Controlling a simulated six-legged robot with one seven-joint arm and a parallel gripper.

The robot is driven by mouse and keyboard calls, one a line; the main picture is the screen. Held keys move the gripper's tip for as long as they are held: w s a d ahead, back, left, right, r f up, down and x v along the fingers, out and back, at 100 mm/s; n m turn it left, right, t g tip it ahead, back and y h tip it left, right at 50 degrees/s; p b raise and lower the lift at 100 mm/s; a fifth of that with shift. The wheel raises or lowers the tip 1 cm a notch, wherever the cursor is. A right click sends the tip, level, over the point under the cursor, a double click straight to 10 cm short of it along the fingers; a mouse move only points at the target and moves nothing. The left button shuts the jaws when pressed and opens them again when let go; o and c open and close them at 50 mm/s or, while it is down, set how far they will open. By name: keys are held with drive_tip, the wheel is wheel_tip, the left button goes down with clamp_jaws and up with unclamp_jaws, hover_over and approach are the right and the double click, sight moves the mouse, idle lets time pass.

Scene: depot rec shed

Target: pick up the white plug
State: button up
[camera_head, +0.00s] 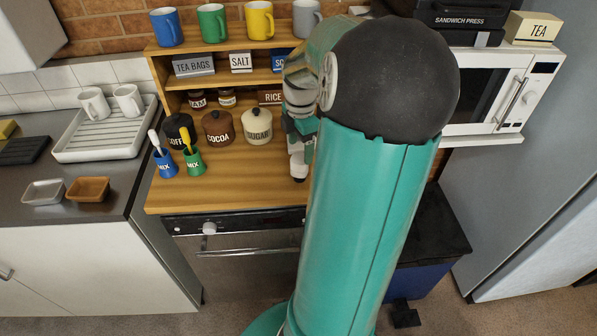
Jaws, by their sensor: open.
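I cannot make out a white plug in this view. My thick teal arm with its black joint fills the centre right and hides part of the wooden counter and whatever is behind it. My gripper (299,172) shows in part at the left edge of the arm, over the right side of the wooden counter (225,192). It is open, and I see nothing held in it.
Blue (166,163) and green (193,161) cups with utensils and the coffee, cocoa (217,128) and sugar (257,126) jars stand left of my gripper. A shelf (205,46) with mugs rises behind. A white microwave (487,92) is at right. The counter's front is clear.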

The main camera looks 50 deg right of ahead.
sight(300, 158)
drive_tip(key=shift+w+f, duration=0.1)
drive_tip(key=shift+f, duration=3.4)
drive_tip(key=c, duration=1.1)
